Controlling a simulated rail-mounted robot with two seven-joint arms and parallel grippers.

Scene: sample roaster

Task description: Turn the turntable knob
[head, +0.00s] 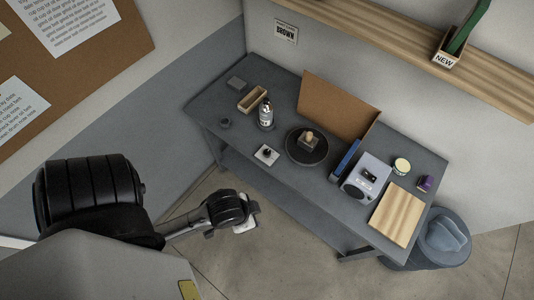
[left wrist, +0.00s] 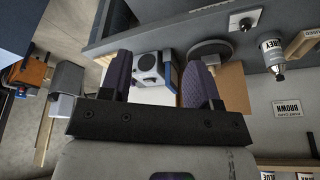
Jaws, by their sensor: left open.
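A small white plate with a dark knob (head: 267,153) sits near the front edge of the grey table, left of the turntable. The knob also shows at the top right of the left wrist view (left wrist: 245,23). The round dark turntable (head: 294,153) carries a small block-like object (head: 308,141); part of its disc shows in the left wrist view (left wrist: 212,47). My left gripper (head: 246,219) is open and empty in front of the table, apart from the knob. Its two fingers (left wrist: 158,80) stand wide apart in the left wrist view. My right gripper is not in view.
A bottle (head: 266,115) and a wooden box (head: 252,99) stand behind the knob. A brown panel (head: 338,105) stands at the back. A grey device (head: 367,178), blue item (head: 346,158) and wooden board (head: 398,214) are at the right. The tabletop around the knob is clear.

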